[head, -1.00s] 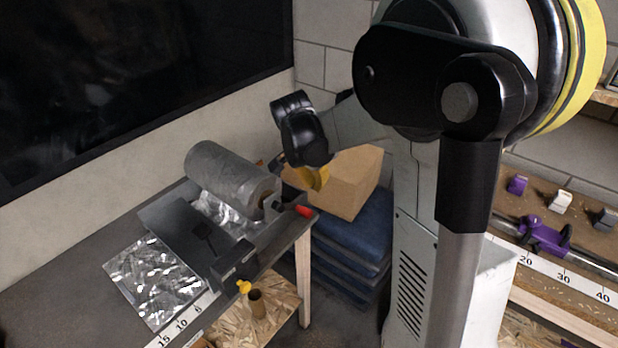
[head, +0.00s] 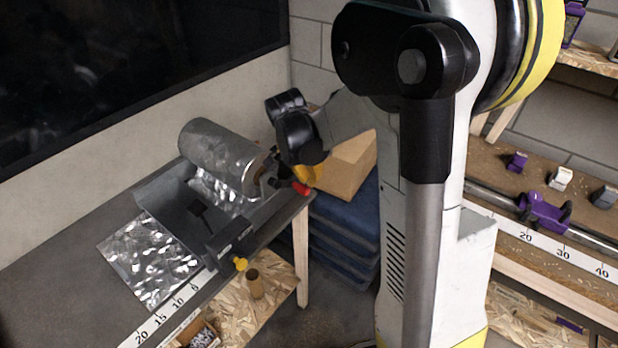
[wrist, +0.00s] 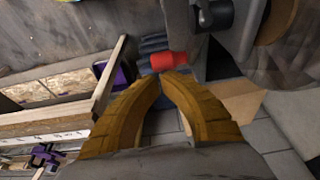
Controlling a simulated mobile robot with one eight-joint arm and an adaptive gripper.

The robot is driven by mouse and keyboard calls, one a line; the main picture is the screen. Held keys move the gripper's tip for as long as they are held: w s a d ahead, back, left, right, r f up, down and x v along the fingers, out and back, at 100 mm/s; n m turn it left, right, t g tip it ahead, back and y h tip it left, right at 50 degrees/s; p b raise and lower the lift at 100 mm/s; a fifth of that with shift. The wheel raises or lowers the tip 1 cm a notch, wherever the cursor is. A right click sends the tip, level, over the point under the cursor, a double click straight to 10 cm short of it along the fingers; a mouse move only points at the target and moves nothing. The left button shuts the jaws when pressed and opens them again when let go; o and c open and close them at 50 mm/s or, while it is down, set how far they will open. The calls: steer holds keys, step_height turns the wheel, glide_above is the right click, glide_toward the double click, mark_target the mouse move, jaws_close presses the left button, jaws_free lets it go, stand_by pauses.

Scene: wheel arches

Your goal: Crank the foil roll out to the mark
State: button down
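The foil roll (head: 222,157) lies in a grey dispenser (head: 165,190) on the bench. Its foil sheet (head: 150,260) lies flat on the bench, with its near corner by the 15 on the white scale (head: 165,318). The crank's red handle (head: 301,188) sticks out at the roll's right end. It also shows in the wrist view (wrist: 168,61), just beyond my fingertips. My gripper (head: 311,176) has yellow fingers, just above the red handle. In the wrist view my gripper (wrist: 162,82) is open with a narrow gap and nothing between the fingers.
A cardboard box (head: 345,165) on blue stacked crates (head: 345,238) stands close behind my gripper. A second bench (head: 560,262) with a purple clamp (head: 542,211) is at the right. The bench at left is clear.

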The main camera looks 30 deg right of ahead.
steer(key=shift+a+f+g+y, duration=0.1)
steer(key=shift+f+g+y, duration=0.4)
steer(key=shift+y, duration=0.4)
